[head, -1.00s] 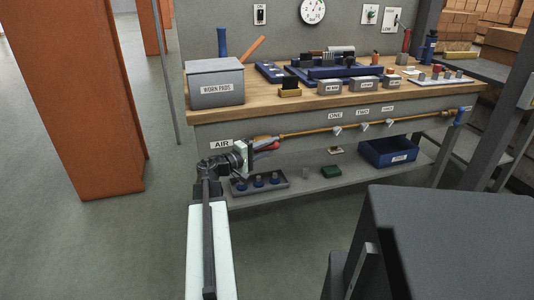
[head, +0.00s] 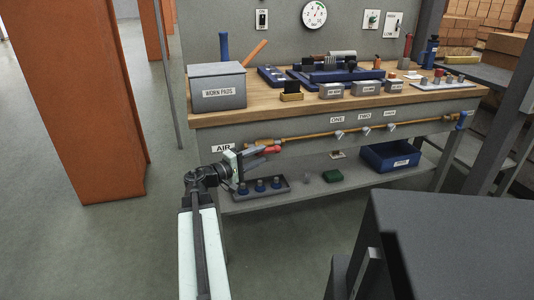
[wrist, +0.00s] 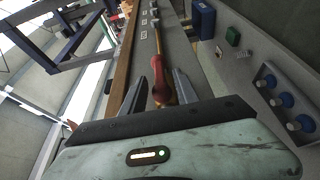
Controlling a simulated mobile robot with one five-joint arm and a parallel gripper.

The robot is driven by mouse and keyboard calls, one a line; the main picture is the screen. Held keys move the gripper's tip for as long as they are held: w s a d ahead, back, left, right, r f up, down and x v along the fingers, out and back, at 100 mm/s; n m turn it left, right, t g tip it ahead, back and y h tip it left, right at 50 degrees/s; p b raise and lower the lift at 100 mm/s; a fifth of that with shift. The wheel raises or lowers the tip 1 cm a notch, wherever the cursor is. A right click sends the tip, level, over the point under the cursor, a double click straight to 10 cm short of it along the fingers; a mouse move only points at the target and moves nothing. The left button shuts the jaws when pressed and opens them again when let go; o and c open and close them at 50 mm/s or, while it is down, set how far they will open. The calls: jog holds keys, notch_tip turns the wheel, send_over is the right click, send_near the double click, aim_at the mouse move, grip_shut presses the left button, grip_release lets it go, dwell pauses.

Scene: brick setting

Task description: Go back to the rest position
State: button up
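My gripper (head: 262,156) is held out in front of the bench, just below the AIR label (head: 222,148) and the left end of the brass pipe. In the wrist view, my gripper's two fingers (wrist: 163,82) stand apart. A red valve handle (wrist: 162,90) shows between them, in line with the pipe. It also shows by the fingertips in the head view (head: 272,149). The fingers do not look closed on it; whether they touch it I cannot tell.
The bench (head: 215,119) carries a WORK PADS box (head: 218,92) and blue fixtures (head: 335,75). The shelf below holds a tray with blue-based pegs (head: 260,188), a green block (head: 331,175) and a blue bin (head: 390,158). An orange pillar (head: 78,100) stands left. Floor is open between.

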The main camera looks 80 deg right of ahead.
jog(key=v, duration=0.3)
jog(key=shift+w+a, duration=0.1)
jog(key=shift+w, duration=0.1)
